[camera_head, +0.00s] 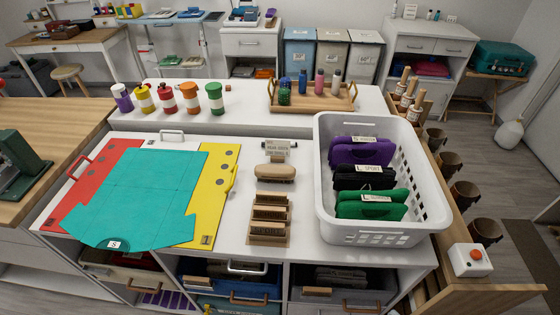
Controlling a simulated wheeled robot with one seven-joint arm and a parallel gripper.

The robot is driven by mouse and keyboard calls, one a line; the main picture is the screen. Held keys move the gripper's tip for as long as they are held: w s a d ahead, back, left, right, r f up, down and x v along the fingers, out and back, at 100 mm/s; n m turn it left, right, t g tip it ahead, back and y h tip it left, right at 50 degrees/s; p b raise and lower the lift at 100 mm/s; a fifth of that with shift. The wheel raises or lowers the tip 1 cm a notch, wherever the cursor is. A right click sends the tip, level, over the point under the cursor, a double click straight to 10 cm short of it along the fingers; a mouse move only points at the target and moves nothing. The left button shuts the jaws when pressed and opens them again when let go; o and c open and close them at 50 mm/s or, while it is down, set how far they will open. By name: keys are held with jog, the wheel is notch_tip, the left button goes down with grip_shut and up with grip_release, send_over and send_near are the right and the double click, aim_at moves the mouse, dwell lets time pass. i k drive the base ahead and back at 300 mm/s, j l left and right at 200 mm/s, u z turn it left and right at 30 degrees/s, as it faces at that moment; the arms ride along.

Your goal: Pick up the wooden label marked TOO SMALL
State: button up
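A wooden stepped rack (284,238) stands on the white counter, left of the laundry basket. It holds three wooden labels: a back one (270,199), a middle one (269,213) and a front one (267,231). Their lettering is too small to read, so I cannot tell which is marked TOO SMALL. My gripper is not in view.
A wooden-backed brush (275,172) and a small sign (276,150) stand behind the rack. A white basket (325,215) with folded clothes is close on the right. A folding board (217,200) with a teal shirt (145,195) lies left. Bare counter lies between board and rack.

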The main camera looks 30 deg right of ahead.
aim_at(261, 197)
jog(key=i+j, duration=0.15)
jog(key=j, duration=0.2)
jog(key=i+j, duration=0.1)
jog(key=j, duration=0.25)
jog(key=i+j, duration=0.15)
jog(key=j, duration=0.2)
jog(key=i+j+z, duration=0.1)
jog(key=j, duration=0.25)
jog(key=i+j, duration=0.1)
jog(key=j, duration=0.3)
jog(key=i+j, duration=0.15)
jog(key=j, duration=0.2)
